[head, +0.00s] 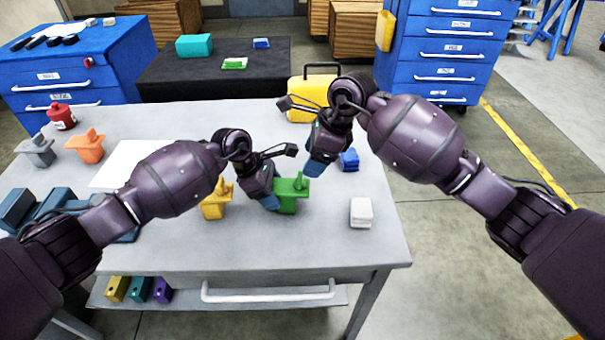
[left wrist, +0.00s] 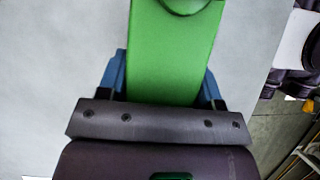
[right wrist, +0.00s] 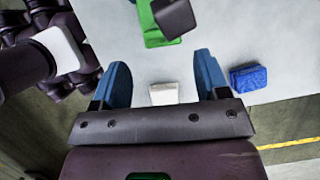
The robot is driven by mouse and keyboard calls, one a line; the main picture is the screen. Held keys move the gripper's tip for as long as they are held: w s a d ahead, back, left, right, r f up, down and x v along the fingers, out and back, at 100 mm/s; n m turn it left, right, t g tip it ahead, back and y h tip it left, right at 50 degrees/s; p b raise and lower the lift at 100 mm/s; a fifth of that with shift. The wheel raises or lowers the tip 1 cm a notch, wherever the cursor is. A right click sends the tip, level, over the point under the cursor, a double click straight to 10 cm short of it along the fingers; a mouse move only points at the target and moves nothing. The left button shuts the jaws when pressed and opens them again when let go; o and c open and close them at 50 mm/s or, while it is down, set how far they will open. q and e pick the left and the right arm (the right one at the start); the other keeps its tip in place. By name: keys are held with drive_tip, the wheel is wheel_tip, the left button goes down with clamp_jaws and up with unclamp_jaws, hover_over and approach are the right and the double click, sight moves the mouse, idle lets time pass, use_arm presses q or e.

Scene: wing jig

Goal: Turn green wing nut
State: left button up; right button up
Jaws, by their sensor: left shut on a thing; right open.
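The green wing nut (head: 292,187) stands upright on its green block (head: 286,206) near the middle of the grey table's front half. My left gripper (head: 272,204) is low beside it, shut on the green block. In the left wrist view the green block (left wrist: 170,55) lies between the two blue fingers, and part of the round nut base shows at the top edge. My right gripper (head: 318,168) is open and empty, above the table behind and right of the green wing nut. In the right wrist view the green piece (right wrist: 150,22) shows beyond the fingers, partly covered by a dark part.
A yellow wing nut block (head: 214,203) stands just left of my left gripper. A blue block (head: 349,160) and a white block (head: 361,212) lie to the right. Orange (head: 85,146) and grey (head: 37,151) wing nut blocks stand at the far left. A yellow case (head: 313,95) is at the back.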

sight(302, 177)
drive_tip(key=shift+x, duration=3.2)
drive_tip(key=c, duration=0.9)
